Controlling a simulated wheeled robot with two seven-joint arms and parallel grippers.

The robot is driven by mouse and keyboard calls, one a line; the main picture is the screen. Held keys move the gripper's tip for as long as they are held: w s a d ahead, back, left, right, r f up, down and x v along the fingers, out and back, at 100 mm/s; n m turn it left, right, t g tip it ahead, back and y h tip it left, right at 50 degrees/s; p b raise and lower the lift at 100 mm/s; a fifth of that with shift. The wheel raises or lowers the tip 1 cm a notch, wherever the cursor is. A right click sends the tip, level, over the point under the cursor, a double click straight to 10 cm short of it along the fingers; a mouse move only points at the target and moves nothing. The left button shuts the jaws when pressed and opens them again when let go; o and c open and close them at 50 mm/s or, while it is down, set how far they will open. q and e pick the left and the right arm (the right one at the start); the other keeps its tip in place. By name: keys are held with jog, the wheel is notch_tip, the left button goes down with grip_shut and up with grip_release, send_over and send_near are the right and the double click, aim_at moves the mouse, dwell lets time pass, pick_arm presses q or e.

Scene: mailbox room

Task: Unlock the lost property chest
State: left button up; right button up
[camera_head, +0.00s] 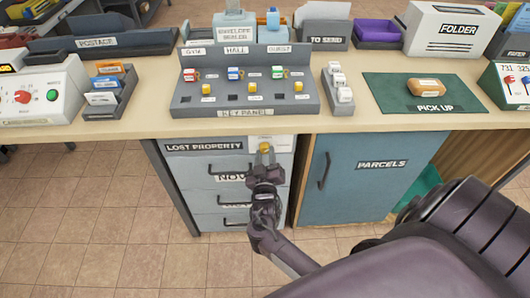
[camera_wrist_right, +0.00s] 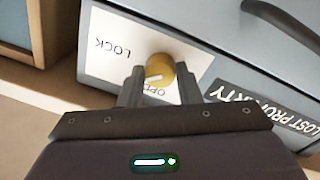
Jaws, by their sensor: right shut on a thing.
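The lost property chest (camera_head: 205,165) is a grey drawer unit under the counter, with its top drawer labelled LOST PROPERTY. A round yellow knob (camera_head: 265,147) sits on a white plate (camera_wrist_right: 105,65) at the drawer's upper right. The plate reads LOCK and, partly covered, OPEN in the right wrist view. The knob (camera_wrist_right: 160,70) has a white mark near the OPEN word; its exact setting is hard to tell. My right gripper (camera_head: 265,157) is at the knob, its two fingers on either side, shut on it. The drawers look closed. My left gripper is not in view.
A blue PARCELS cabinet (camera_head: 350,175) stands right of the chest. The counter edge (camera_head: 120,130) runs above the drawers. On the counter are a key panel (camera_head: 245,98) and a green pick-up mat (camera_head: 385,95). The tiled floor (camera_head: 90,210) at left is clear.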

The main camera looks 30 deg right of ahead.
jog(key=n+p, duration=0.1)
jog(key=n, duration=0.2)
jog(key=n+p, duration=0.1)
jog(key=n, duration=0.2)
jog(key=shift+d+r, duration=0.15)
jog(key=shift+n+t+p, duration=0.4)
jog(key=shift+n+p, duration=0.65)
jog(key=shift+n, duration=1.35)
jog(key=o, duration=1)
jog(key=shift+y, duration=0.3)
jog(key=v, duration=0.7)
jog(key=shift+s+a, duration=0.2)
jog(key=shift+s, duration=0.15)
